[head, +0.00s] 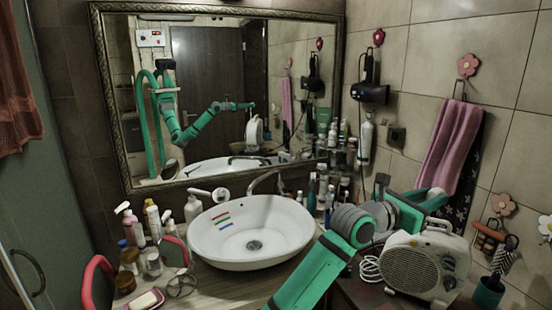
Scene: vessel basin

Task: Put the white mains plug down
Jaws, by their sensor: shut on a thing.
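My gripper (434,201) is at the right, above the white fan heater and in front of the pink towel. It is shut on a small white thing (429,192), which looks like the white mains plug, though the fingers hide much of it. The plug is held up in the air, clear of the surface below. The white fan heater (425,266) stands upright on the dark surface under my gripper. A coiled white cord (370,268) lies at the heater's left side.
A dark wall socket (395,135) is on the tiles behind. The white basin (252,232) is left of my arm, with bottles crowded around it. A teal cup (488,292) with brushes stands right of the heater. A pink towel (450,150) hangs on the wall.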

